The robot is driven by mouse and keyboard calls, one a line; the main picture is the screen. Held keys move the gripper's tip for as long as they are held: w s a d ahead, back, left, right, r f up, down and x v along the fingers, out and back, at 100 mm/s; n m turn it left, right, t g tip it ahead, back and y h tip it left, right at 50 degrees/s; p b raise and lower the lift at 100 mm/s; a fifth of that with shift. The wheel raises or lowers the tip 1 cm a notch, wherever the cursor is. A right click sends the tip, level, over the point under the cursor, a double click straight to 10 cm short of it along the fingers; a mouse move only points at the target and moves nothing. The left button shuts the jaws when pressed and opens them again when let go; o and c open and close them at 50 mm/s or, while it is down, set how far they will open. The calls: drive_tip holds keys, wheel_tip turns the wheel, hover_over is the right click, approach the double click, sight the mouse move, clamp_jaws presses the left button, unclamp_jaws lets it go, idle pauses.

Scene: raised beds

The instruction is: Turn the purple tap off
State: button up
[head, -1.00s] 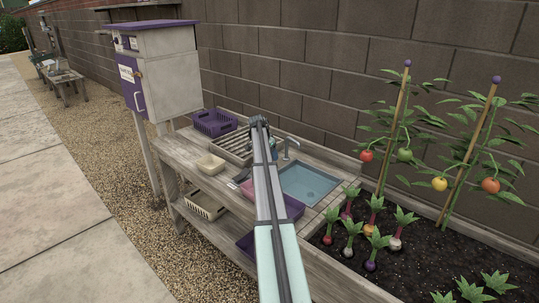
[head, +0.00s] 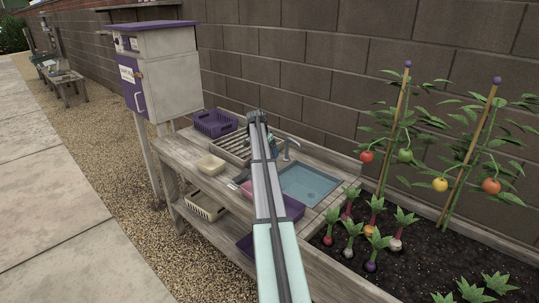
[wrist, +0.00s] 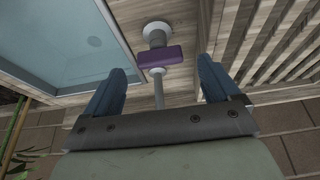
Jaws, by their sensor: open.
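The purple tap (wrist: 160,56) shows in the wrist view as a purple bar handle on a pale metal fitting. It lies between and just beyond my two blue fingers. My gripper (wrist: 160,67) is open, with one finger on each side of the handle and a gap to each. I cannot tell how deep the fingers reach beside it. In the head view my arm hides the purple handle and most of the gripper. The grey spout (head: 287,147) stands at the basin's back edge.
The blue basin (head: 309,184) lies right of my arm; the slatted rack (head: 231,146) and purple crate (head: 215,123) lie left. The block wall (head: 300,70) runs close behind the bench. A planted bed (head: 405,262) is at the right.

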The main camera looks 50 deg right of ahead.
drive_tip(key=v, duration=1)
drive_tip(key=shift+a+r, duration=0.2)
drive_tip(key=shift+r, duration=0.1)
